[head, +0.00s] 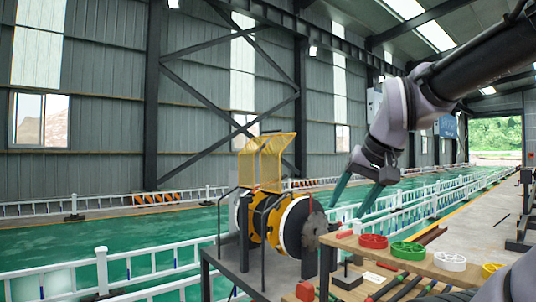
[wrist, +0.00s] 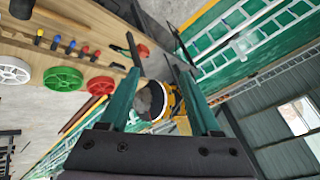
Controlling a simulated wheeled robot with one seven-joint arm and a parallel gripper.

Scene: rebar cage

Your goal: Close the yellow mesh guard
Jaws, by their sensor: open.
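The yellow mesh guard (head: 268,162) stands raised above the drum-shaped machine in the head view, its two mesh panels upright and bent at the top. The machine (head: 292,225) has yellow and black rings and a dark toothed disc on its right end. My gripper (head: 347,209) is open and empty, pointing down, to the right of the guard and apart from it. In the wrist view my gripper's fingers (wrist: 155,50) are spread, and the machine's round end (wrist: 152,101) shows between them with some yellow behind it. The mesh is not clear there.
A wooden bench (head: 428,262) at the lower right holds red, green and white wheels and several tools. A dark metal table (head: 240,272) carries the machine. White railings (head: 150,262) run along the green floor. Air between my gripper and the guard looks clear.

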